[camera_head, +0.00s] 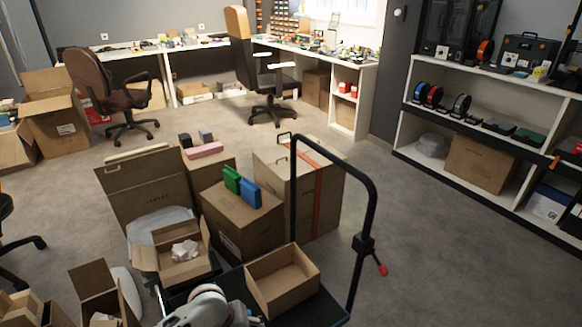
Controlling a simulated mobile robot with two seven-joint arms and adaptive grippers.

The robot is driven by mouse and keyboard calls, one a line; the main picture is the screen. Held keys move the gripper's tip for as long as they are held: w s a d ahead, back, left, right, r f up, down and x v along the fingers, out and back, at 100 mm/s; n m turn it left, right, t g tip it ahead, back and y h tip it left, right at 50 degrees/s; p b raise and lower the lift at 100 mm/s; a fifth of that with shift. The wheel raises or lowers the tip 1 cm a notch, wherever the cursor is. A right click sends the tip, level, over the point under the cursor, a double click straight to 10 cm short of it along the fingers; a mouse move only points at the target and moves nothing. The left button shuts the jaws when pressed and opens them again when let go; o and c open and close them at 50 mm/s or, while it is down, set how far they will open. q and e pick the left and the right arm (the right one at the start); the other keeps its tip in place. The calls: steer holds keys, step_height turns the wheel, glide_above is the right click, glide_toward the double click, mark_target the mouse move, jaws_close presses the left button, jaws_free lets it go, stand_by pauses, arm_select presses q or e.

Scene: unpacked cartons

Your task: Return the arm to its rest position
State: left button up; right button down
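A white and grey arm link of mine shows at the bottom edge, left of the middle, low in front of the cart. Its gripper does not show, and I cannot tell which arm it belongs to. No fingertips of either gripper are in the picture.
A dark cart (328,306) with a black handle (370,205) carries an empty open carton (290,284) and an open carton with crumpled paper (181,262). Floor at right (440,260) is clear.

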arm_select(q)
steer(key=s+d+r+n+t+h+p, duration=0.1)
steer(key=s+d+r+n+t+p, duration=0.2)
steer(key=s+n, duration=0.35)
steer(key=s+d+r+n+t+h+p, duration=0.1)
steer(key=s+r+n+p, duration=0.3)
steer(key=n, duration=0.3)
steer(key=s+a+r+n+t+p, duration=0.1)
steer(key=s+a+r+n+p, duration=0.1)
steer(key=s+a+r+n, duration=0.3)
steer(key=s+a+r+n+t+y+p, duration=0.1)
steer(key=s+a+r+n, duration=0.4)
steer(key=s+n, duration=0.5)
steer(key=shift+s+r+t+y+p, duration=0.3)
steer(key=shift+s+r+t+p, duration=0.15)
steer(key=shift+s+t+p, duration=0.3)
arm_select(e)
steer(key=shift+m+g, duration=0.4)
steer(key=shift+g, duration=0.1)
steer(key=v, duration=0.4)
steer(key=shift+s+r, duration=0.1)
steer(key=shift+r, duration=0.1)
arm_select(q)
steer(key=shift+w, duration=0.15)
